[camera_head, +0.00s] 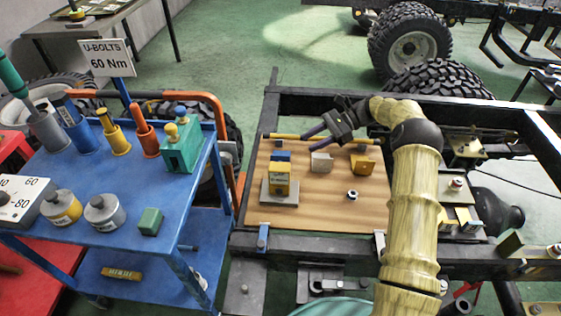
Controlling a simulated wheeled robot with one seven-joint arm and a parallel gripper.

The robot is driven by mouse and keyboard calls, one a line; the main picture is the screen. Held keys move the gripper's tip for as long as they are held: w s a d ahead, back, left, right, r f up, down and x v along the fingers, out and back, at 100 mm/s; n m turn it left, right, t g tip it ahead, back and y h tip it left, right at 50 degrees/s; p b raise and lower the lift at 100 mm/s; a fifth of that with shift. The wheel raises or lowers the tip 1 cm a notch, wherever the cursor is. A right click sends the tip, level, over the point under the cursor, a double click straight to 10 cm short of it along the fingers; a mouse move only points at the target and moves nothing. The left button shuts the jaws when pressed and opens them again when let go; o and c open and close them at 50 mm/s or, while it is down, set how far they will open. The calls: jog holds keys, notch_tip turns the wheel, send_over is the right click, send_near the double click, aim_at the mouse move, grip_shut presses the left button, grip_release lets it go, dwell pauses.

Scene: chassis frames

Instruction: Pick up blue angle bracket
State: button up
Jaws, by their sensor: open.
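A small blue piece (280,156), which looks like the blue angle bracket, is on the wooden board (320,205), just behind a yellow block. Its lower part is hidden by the block. My gripper (310,135) is open with nothing seen between its fingers. It is over the far edge of the board, above and to the right of the blue piece in the picture, and apart from it.
The yellow block (279,179) stands on a grey plate. Black chassis rails (310,245) border the board. A blue cart (125,180) with tools stands left.

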jog(key=x, duration=0.4)
jog(key=shift+x, duration=2.65)
jog(key=shift+r, duration=0.1)
grip_shut()
